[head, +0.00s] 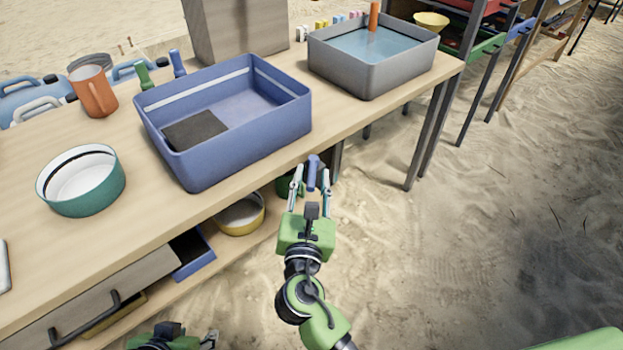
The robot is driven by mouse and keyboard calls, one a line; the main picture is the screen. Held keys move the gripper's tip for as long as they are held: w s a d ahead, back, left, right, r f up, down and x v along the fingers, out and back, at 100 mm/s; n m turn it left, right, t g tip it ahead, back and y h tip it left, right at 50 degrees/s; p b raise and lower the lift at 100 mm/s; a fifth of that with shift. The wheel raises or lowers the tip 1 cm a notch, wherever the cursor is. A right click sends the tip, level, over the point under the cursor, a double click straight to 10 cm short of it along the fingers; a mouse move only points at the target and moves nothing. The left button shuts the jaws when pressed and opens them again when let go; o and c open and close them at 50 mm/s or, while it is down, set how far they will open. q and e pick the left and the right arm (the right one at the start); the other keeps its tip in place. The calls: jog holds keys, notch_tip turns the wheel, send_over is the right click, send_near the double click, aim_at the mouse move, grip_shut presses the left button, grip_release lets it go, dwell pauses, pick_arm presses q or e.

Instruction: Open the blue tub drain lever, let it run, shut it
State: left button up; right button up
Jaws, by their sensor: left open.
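The blue tub (177,169) stands on the wooden table near its front edge. A dark flat patch (195,131) lies at its inner left. I cannot tell whether the tub holds water. A blue lever handle (313,172) stands up just off the front edge, near the tub's right corner. My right gripper (312,182) is open, with one finger on each side of the lever and visible gaps between. The lever's lower end is hidden behind the gripper. My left gripper (188,338) is open at the bottom edge, partly cut off, low in front of the drawer.
A grey tub (370,80) with water stands at the back right. A yellow bowl (240,216) sits on the lower shelf. Sand at right is clear.

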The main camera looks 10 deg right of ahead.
jog(key=shift+s, duration=0.1)
jog(key=v, duration=1.1)
jog(key=shift+s, duration=0.4)
jog(key=shift+a, duration=0.15)
